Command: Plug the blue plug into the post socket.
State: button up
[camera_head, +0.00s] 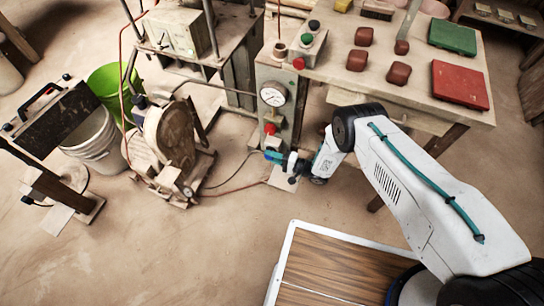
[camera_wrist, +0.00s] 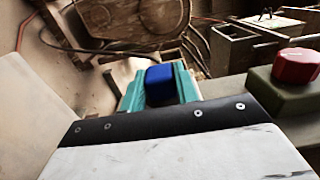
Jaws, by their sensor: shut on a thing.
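My gripper (camera_head: 274,157) is low beside the front of a grey post (camera_head: 282,117) that carries a round gauge, at the front left corner of the table. In the wrist view the teal fingers of my gripper (camera_wrist: 158,86) are closed on the blue plug (camera_wrist: 159,74), one finger on each side. The plug shows as a blue block; its far end is hidden. In the head view the plug is too small to make out clearly from the fingers. I cannot make out a socket opening in either view, nor tell whether the plug touches the post.
A red knob (camera_wrist: 297,66) on a green box is close on the right in the wrist view. A wheel machine (camera_head: 169,142) stands left of the post, with cables on the floor. The table (camera_head: 397,96) holds red blocks, a green tile and a red tile.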

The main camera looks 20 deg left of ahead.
jog(key=shift+w, duration=0.45)
dwell(0.7)
jog(key=o, duration=1.2)
jog(key=shift+c, duration=0.2)
jog(key=d, duration=0.7)
jog(key=shift+s+d, duration=0.35)
jog(key=shift+d, duration=0.05)
